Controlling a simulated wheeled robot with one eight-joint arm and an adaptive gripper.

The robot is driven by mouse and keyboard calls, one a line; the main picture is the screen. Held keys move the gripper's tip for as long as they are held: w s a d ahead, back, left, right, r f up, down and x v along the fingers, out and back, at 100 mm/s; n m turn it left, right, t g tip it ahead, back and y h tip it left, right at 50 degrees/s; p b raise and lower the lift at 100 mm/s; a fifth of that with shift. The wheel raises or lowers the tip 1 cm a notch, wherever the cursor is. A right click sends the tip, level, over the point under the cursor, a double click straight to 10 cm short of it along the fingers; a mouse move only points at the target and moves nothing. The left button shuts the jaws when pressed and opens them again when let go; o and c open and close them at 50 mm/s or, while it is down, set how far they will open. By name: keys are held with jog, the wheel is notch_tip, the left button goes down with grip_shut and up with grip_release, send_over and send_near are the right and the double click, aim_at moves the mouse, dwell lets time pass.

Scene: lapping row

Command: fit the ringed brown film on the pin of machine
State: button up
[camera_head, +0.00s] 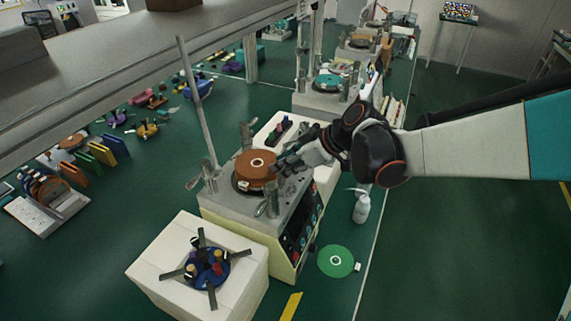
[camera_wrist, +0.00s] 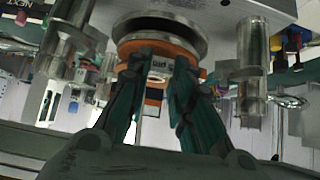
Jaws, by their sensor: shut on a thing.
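The brown film (camera_head: 251,160) is a round disc with a pale ring at its centre. It lies flat over the round dark plate on top of the near machine (camera_head: 228,205). My gripper (camera_head: 283,163) comes from the right and is shut on the film's right edge. In the wrist view, the green fingers (camera_wrist: 160,75) close on a small labelled tab at the edge of the brown film (camera_wrist: 184,47), which lies close against the grey plate (camera_wrist: 160,27). The machine's pin is hidden, and I cannot tell whether the film's ring is around it.
Metal posts (camera_head: 197,105) stand around the plate. A white block with a blue four-armed holder (camera_head: 206,268) is in front. A green ringed disc (camera_head: 337,261) and a white bottle (camera_head: 361,206) are on the right. Another machine (camera_head: 322,100) stands behind.

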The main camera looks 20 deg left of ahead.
jog(key=shift+f+b, duration=0.85)
jog(key=shift+f, duration=0.2)
jog(key=o, duration=1)
jog(key=shift+o, duration=0.2)
jog(key=v, duration=1.2)
